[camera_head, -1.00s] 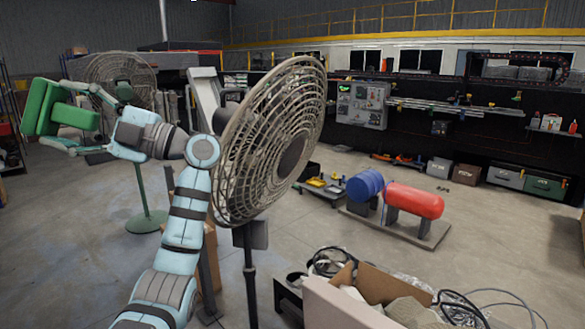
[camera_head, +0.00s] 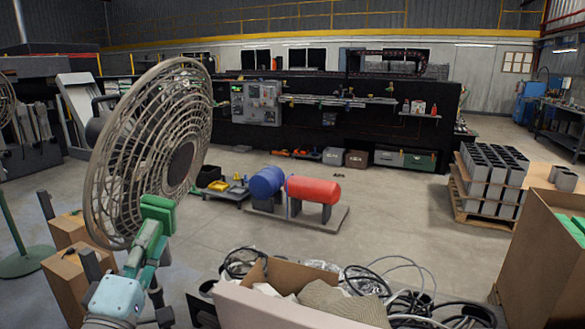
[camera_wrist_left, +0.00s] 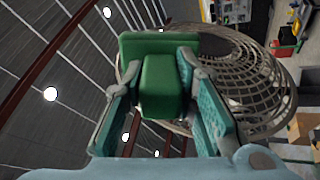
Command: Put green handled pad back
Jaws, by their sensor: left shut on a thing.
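The green handled pad (camera_head: 158,210) is in my left gripper (camera_head: 152,232), in front of the large fan's grille in the head view. In the left wrist view the pad's flat plate (camera_wrist_left: 150,44) faces away and its blocky handle (camera_wrist_left: 162,88) sits between the two fingers of my left gripper (camera_wrist_left: 163,72). The fingers are shut on the handle. An open cardboard box (camera_head: 540,262) at the right edge holds green pieces (camera_head: 577,228) that look similar in colour; they are partly cut off. My right gripper is not in view.
The large fan (camera_head: 150,150) stands right behind the held pad. A box of cables and scrap (camera_head: 300,300) fills the front middle. Grey blocks on a pallet (camera_head: 490,180) stand behind the cardboard box. Open floor (camera_head: 400,220) lies between.

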